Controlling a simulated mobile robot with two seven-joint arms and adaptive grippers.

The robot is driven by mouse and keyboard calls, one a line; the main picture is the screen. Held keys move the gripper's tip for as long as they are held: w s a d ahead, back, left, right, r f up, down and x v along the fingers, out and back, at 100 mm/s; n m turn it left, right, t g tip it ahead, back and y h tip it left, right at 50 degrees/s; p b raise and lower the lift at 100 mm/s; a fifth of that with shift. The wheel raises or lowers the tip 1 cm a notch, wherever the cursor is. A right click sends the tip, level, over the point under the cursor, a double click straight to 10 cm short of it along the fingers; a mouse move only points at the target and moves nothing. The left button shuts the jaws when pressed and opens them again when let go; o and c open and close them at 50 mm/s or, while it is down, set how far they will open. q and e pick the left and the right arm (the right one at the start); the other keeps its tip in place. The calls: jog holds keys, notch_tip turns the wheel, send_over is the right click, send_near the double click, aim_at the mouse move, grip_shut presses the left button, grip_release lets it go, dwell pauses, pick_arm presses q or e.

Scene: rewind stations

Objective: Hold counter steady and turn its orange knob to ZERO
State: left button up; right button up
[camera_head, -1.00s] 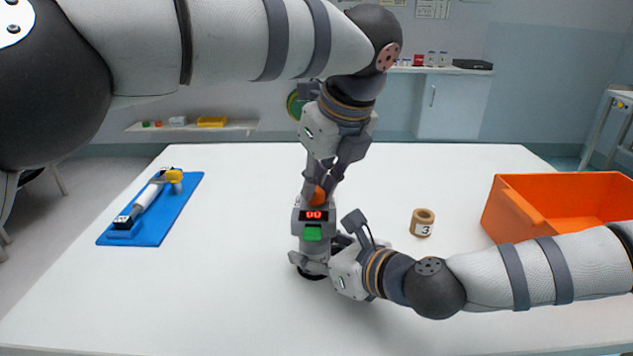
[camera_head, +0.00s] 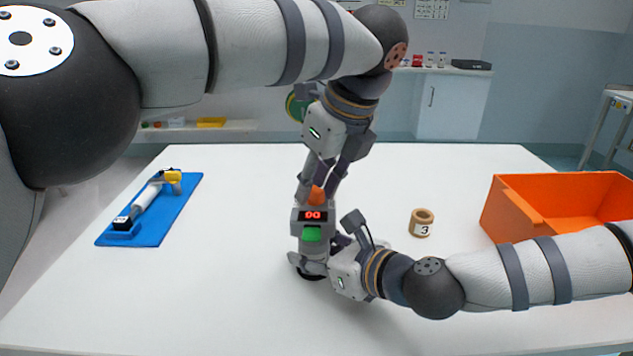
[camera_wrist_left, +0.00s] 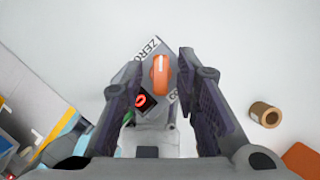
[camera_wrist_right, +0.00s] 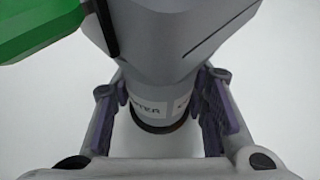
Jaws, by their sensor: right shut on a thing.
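The grey counter (camera_head: 313,229) stands upright on the table, its red display (camera_head: 313,215) reading 00 above a green button (camera_head: 311,235). The orange knob (camera_head: 316,196) is on its top. In the left wrist view the knob (camera_wrist_left: 160,74) has a white line along it, with the ZERO label (camera_wrist_left: 152,47) at its upper left. My left gripper (camera_wrist_left: 161,66) is open above the counter, one finger on each side of the knob, with gaps showing. My right gripper (camera_wrist_right: 160,98) is shut on the counter's narrow lower body (camera_wrist_right: 155,105). The head view partly hides that grip.
A tape-like ring marked 3 (camera_head: 421,229) stands right of the counter. An orange bin (camera_head: 515,213) is at the table's right. A blue board (camera_head: 170,219) with a white and yellow device lies at the left. The table between board and counter is clear.

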aim_at(330, 212)
pick_arm(q)
jog(key=v, duration=0.7)
jog(key=shift+r, duration=0.3)
pick_arm(e)
jog(key=o, duration=1.4)
